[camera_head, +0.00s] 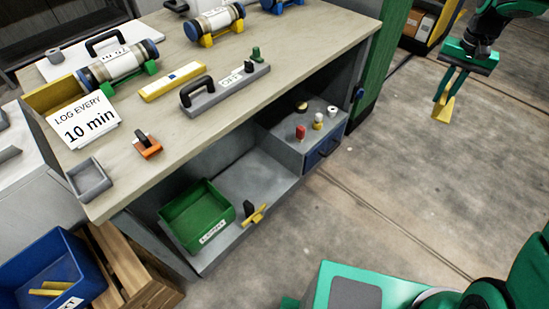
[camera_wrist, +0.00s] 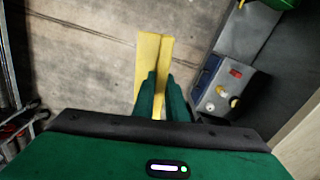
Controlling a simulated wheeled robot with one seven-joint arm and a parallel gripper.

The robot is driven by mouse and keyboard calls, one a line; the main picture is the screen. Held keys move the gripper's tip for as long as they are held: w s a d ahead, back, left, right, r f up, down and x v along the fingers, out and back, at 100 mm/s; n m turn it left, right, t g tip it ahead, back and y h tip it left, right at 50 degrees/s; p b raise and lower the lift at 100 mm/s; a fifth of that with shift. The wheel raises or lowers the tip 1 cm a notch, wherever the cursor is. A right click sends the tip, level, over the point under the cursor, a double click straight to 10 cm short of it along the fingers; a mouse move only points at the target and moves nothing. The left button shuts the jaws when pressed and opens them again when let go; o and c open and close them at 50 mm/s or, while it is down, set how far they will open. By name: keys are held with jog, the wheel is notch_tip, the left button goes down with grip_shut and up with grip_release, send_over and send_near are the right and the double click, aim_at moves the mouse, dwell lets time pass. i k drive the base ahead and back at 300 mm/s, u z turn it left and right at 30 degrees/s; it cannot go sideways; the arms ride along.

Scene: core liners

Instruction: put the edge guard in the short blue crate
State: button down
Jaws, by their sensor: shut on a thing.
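My gripper (camera_head: 445,92) is shut on a yellow edge guard (camera_head: 446,108), an L-shaped strip. It holds the strip hanging above the open floor, right of the workbench. In the wrist view my gripper (camera_wrist: 161,88) has its green fingers around the near part of the edge guard (camera_wrist: 150,58), which points away from the palm over the concrete. A blue crate (camera_head: 42,262) stands at the lower left, far from my gripper, with yellow strips inside. Its front is cut off by the picture edge, and its label is only partly visible.
The workbench (camera_head: 240,120) lies between my gripper and the blue crate, with core tubes on top. A green crate (camera_head: 192,220) sits on its lower shelf. A wooden crate (camera_head: 125,265) stands beside the blue crate. The floor (camera_head: 420,190) below my gripper is clear.

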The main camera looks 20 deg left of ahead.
aim_at(71, 271)
jog(key=u, duration=0.05)
jog(key=k, duration=0.85)
jog(key=u, duration=2)
jog(key=i, duration=0.85)
jog(key=u, duration=0.1)
